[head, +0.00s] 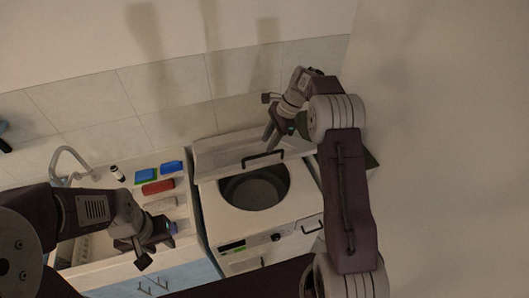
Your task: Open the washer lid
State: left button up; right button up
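The white washer (222,222) stands right of the counter. Its lid (212,153) is raised and tilted back toward the tiled wall, with a dark handle (263,158) along its edge. The round drum opening (255,188) shows, dark and uncovered. My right gripper (268,117) is open, above and behind the raised lid, and one finger points down near its back edge. I cannot tell whether that finger touches the lid. My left gripper (157,247) looks open and empty over the counter's front edge, away from the washer.
Walls close off the back and right.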

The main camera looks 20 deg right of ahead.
jog(key=v, duration=0.4)
jog(key=shift+s+r+b, duration=0.1)
jog(key=shift+s+b, duration=0.1)
jog(key=shift+b, duration=0.1)
jog(key=shift+f, duration=0.3)
jog(key=c, duration=0.5)
jog(key=f+y+b, duration=0.1)
jog(key=b, duration=0.1)
jog(key=s+d+f+m+t+y+b, duration=0.1)
jog(key=f+b, duration=0.1)
jog(key=s+f+m+b, duration=0.1)
jog(key=f+b, duration=0.1)
jog(key=shift+s+d+t+y, duration=0.2)
jog(key=shift+s+t+y, duration=0.1)
jog(key=shift+y, duration=0.1)
grip_shut()
jog(key=s+d+f+m+t+h+b, duration=0.4)
jog(key=s+d+f+m+t+b, duration=0.2)
jog(key=d+m+b, duration=0.15)
jog(key=s+d+f+m+t+h+b, duration=0.3)
jog(key=s+d+f+m+t+b, duration=0.25)
jog(key=d+m, duration=0.35)
jog(key=w+p, duration=0.4)
jog(key=w, duration=0.7)
jog(key=shift+w, duration=0.4)
